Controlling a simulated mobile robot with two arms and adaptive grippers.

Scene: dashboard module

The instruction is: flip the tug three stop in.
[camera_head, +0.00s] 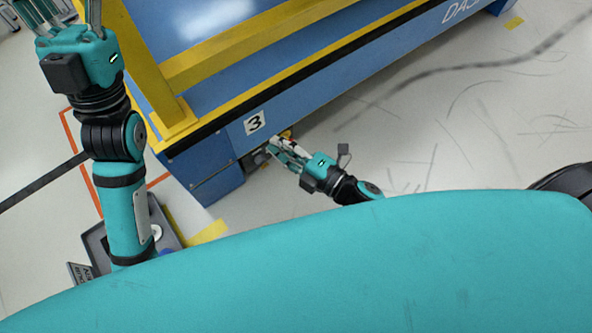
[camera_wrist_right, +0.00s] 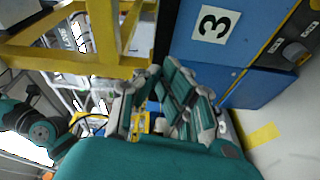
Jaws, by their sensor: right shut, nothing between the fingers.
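The blue tug (camera_head: 305,75) with yellow rails carries a white label "3" (camera_head: 254,122) at its lower corner; the label (camera_wrist_right: 215,24) also shows in the right wrist view. My right gripper (camera_head: 276,147) is shut and empty, low beside the tug's end, just below the label. In the right wrist view its fingers (camera_wrist_right: 162,72) point toward the tug. A small yellow part (camera_head: 287,134) shows behind the fingers; I cannot tell for certain whether it is the stop, as the fingers partly hide that spot. My left gripper (camera_head: 75,28) is raised at the upper left, its fingertips cut off.
A yellow rail (camera_wrist_right: 75,52) stands close to my right gripper in the wrist view. A grey tray (camera_head: 97,240) lies at the lower left. The floor right of the tug is clear.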

